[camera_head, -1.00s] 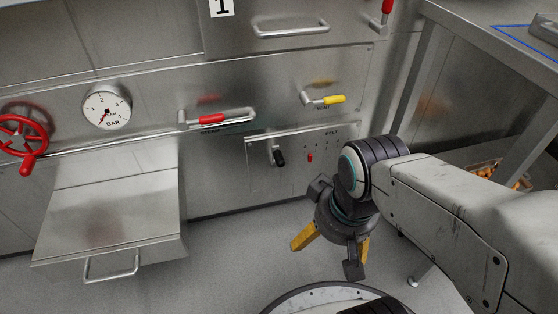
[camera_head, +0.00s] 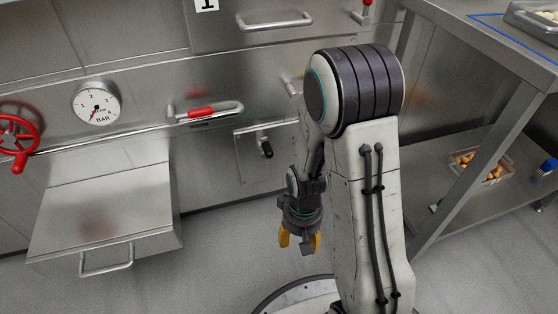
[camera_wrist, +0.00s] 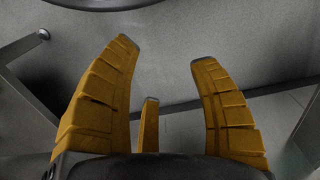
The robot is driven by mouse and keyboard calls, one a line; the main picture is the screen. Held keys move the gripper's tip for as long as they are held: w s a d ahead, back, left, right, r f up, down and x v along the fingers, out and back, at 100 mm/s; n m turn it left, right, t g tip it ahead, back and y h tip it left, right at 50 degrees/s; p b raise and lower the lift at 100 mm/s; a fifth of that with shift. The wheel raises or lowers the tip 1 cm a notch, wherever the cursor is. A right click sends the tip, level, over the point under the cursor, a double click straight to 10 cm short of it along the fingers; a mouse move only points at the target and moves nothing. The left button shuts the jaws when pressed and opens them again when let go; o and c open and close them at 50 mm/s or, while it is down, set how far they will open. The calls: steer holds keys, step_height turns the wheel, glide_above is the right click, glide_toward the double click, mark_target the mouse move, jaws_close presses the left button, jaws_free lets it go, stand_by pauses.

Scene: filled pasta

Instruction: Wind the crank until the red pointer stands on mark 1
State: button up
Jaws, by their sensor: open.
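The crank (camera_head: 265,148), a small metal arm with a black knob, is on a plate (camera_head: 244,160) low on the steel machine front in the head view. The knob hangs below the pivot, slightly to the right. My gripper (camera_head: 297,242) is below and right of the crank, pointing down over the floor, apart from the machine. In the wrist view my gripper (camera_wrist: 165,52) has its yellow fingers spread, with nothing between them but grey floor.
Left of the crank are a red-gripped bar handle (camera_head: 201,112), a round BAR gauge (camera_head: 98,105) and a red handwheel (camera_head: 15,138). A steel box with a handle (camera_head: 105,215) juts out at lower left. A steel table (camera_head: 490,70) stands right, a pasta crate (camera_head: 497,176) beneath.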

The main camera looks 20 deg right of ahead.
steer(key=w+r+t, duration=0.2)
steer(key=w+t, duration=0.4)
steer(key=w, duration=0.4)
steer(key=t, duration=0.5)
glide_toward(270, 153)
steer(key=shift+x, duration=6.25)
steer(key=shift+w, duration=0.1)
steer(key=shift+c, duration=0.2)
steer(key=c, duration=0.9)
steer(key=shift+f, duration=0.1)
steer(key=shift+c, duration=0.2)
